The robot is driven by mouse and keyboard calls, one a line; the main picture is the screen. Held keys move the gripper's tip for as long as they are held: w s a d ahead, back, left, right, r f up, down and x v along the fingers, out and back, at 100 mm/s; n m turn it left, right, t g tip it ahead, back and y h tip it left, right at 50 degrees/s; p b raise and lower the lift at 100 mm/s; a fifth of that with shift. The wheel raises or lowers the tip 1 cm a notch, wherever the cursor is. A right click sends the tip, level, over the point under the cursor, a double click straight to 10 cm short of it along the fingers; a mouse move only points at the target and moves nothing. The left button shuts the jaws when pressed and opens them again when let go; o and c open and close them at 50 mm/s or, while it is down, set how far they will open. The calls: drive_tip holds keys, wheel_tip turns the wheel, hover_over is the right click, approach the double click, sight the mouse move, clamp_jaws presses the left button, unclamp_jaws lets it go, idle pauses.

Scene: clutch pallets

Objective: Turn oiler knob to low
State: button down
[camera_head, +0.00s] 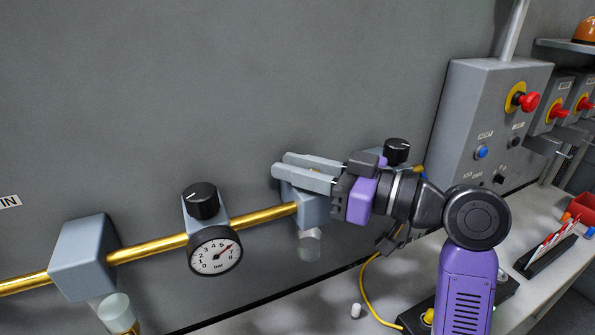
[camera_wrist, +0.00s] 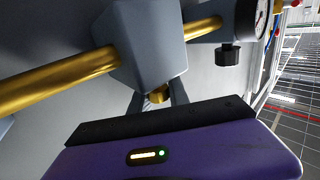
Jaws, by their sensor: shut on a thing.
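The oiler is a blue-grey block (camera_head: 312,208) on the brass pipe, with a clear bowl (camera_head: 309,245) below it. In the wrist view its block (camera_wrist: 145,45) fills the upper middle. A small brass knob (camera_wrist: 159,95) sticks out of the block between my fingers. My gripper (camera_head: 283,164) reaches in from the right, its two pale grey fingers lying across the top of the oiler and shut on the brass knob. The fingers mostly hide the knob in the head view. I cannot read its setting or any low mark.
Left of the oiler is a regulator with a black knob (camera_head: 201,201) and a pressure gauge (camera_head: 215,251). Another black knob (camera_head: 397,150) stands behind my wrist. A grey control box (camera_head: 490,120) with a red button is at right. A yellow cable (camera_head: 368,290) lies on the bench.

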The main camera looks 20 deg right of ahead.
drive_tip(key=shift+n+g+y+b, duration=0.3)
drive_tip(key=shift+n+g+y, duration=0.2)
drive_tip(key=shift+y, duration=0.1)
drive_tip(key=shift+s+a, duration=0.1)
drive_tip(key=c, duration=1.5)
unclamp_jaws()
drive_tip(key=shift+b+v, duration=1.1)
drive_tip(key=shift+v, duration=2.75)
